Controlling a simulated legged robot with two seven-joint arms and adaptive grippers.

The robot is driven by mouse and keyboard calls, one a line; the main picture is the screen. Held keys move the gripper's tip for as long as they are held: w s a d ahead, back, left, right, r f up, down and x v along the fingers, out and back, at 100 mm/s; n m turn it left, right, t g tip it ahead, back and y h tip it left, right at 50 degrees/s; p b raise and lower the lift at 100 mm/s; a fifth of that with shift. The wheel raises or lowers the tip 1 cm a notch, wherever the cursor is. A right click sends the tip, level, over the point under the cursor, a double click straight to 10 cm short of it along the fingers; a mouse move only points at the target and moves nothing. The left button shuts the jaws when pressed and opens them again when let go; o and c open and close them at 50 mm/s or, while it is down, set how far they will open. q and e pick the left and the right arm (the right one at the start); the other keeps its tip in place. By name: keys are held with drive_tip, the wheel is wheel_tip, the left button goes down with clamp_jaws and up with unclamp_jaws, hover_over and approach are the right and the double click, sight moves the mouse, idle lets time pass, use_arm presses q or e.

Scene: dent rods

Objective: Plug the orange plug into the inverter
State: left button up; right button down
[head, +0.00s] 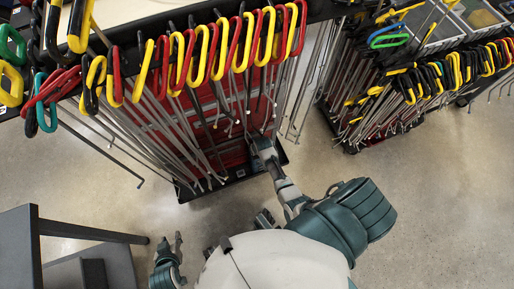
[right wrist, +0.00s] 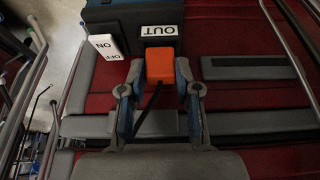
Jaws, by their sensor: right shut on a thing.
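The orange plug (right wrist: 160,64) is between the two fingers of my right gripper (right wrist: 160,82) in the right wrist view, and the gripper is shut on it. A dark cable runs from the plug toward the wrist. The inverter (right wrist: 196,47) is a dark box with blue parts, an OUT label and a white ON/OFF switch (right wrist: 106,47). The plug's far end meets the inverter's face just below the OUT label; its prongs and the socket are hidden. In the head view my right gripper (head: 262,146) reaches low into the rod rack. My left gripper (head: 170,246) is open and empty near the bottom.
Hanging metal rods with yellow and red handles (head: 205,55) crowd around my right arm. A second rod rack (head: 400,90) stands at the right. A dark grey table (head: 50,235) is at the lower left. The concrete floor (head: 440,190) is clear at the lower right.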

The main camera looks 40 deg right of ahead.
drive_tip(key=shift+f, duration=0.55)
idle(0.6)
drive_tip(key=shift+c, duration=1.2)
unclamp_jaws()
